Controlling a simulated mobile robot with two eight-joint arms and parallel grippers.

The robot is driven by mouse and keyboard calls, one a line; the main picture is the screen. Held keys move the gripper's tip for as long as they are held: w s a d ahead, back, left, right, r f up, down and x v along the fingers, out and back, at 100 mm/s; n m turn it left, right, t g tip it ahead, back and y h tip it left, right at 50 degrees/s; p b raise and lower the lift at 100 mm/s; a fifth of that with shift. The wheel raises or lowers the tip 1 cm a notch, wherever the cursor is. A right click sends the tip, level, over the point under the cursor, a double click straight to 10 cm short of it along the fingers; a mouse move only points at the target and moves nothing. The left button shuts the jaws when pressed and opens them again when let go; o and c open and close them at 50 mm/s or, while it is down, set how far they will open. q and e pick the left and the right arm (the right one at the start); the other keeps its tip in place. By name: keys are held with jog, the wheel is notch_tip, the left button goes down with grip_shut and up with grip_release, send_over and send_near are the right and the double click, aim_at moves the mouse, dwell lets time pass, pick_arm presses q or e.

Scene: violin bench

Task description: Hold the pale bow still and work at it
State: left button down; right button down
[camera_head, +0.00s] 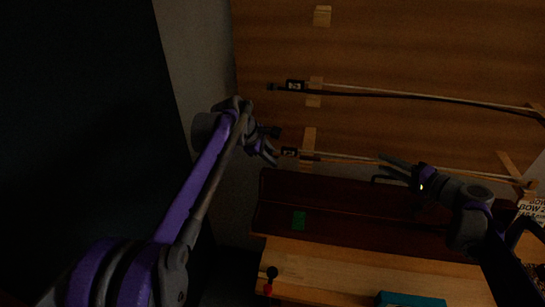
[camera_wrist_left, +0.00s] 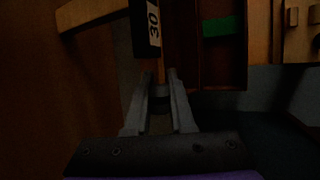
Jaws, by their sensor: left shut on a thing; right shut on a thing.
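The pale bow (camera_head: 345,157) lies level across the lower wooden pegs of the panel, its black frog (camera_head: 289,152) at the left end. My left gripper (camera_head: 272,153) is at the bow's end, just left of the frog.
A darker bow (camera_head: 400,95) rests on pegs above. Below is a dark red trough (camera_head: 345,200) with a green block (camera_head: 298,221). A teal box (camera_head: 410,299) and a small black-and-red item (camera_head: 271,274) are at the wooden bench (camera_head: 350,262). A printed sign (camera_head: 534,210) is at right.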

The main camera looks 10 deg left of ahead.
pick_arm(q)
jog(key=shift+d, duration=0.1)
pick_arm(e)
jog(key=shift+a, duration=0.1)
pick_arm(q)
jog(key=c, duration=0.8)
grip_release()
jog(key=shift+o, duration=0.2)
jog(key=v, duration=1.2)
pick_arm(e)
jog(key=shift+c, duration=2.2)
grip_release()
jog(key=shift+d, duration=0.2)
